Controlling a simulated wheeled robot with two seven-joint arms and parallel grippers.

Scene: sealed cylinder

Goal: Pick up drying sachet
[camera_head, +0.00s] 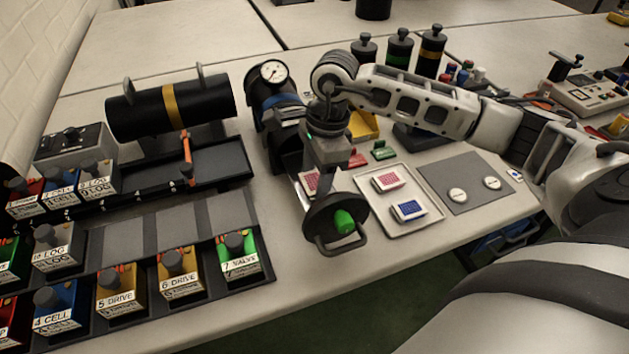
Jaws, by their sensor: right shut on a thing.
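A small red-and-white packet (388,180) and a blue-and-white packet (408,209) lie in a pale tray (425,217). Another red-and-white packet (311,181) shows partly behind my right gripper. I cannot tell which packet is the drying sachet. My right gripper (328,188) points down, shut on a dark round lid (322,217) with a loop handle and a green knob. The lid is left of the tray, near the table's front edge, and the jaws' contact with it is partly hidden. My left gripper is not in view.
A black cylinder with a yellow band (172,106) rests on a stand at the left. Labelled modules, such as the green valve module (238,256), fill racks at the front left. A gauge device (273,75) stands behind my gripper. A grey mat (463,177) holds two white discs.

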